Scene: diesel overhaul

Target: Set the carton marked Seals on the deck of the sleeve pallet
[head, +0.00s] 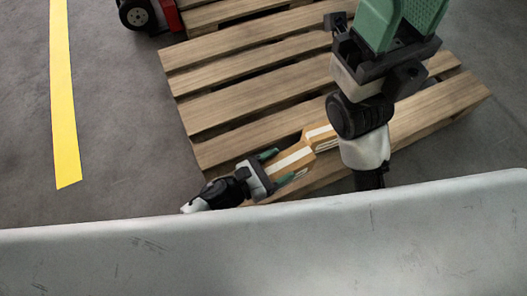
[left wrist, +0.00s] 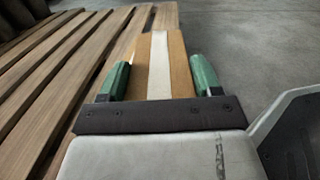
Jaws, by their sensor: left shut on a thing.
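A brown carton with a white stripe (head: 318,136) is at the near edge of the sleeve pallet (head: 245,105) in the head view. No lettering on it is readable. My left gripper (head: 291,162) is shut on the carton, one green finger on each side. In the left wrist view the carton (left wrist: 159,62) lies between the fingers. It overlaps the pallet's slats, but I cannot tell whether it touches them. My right gripper (head: 402,20) is above the pallet's far right part, cut by the top edge; its opening is unclear.
The pallet's wooden deck is largely bare on the left, with gaps between slats. A red object with a black wheel (head: 137,14) stands at the top left. A yellow floor line (head: 63,95) runs along the left. A pale, scratched surface (head: 260,250) fills the foreground.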

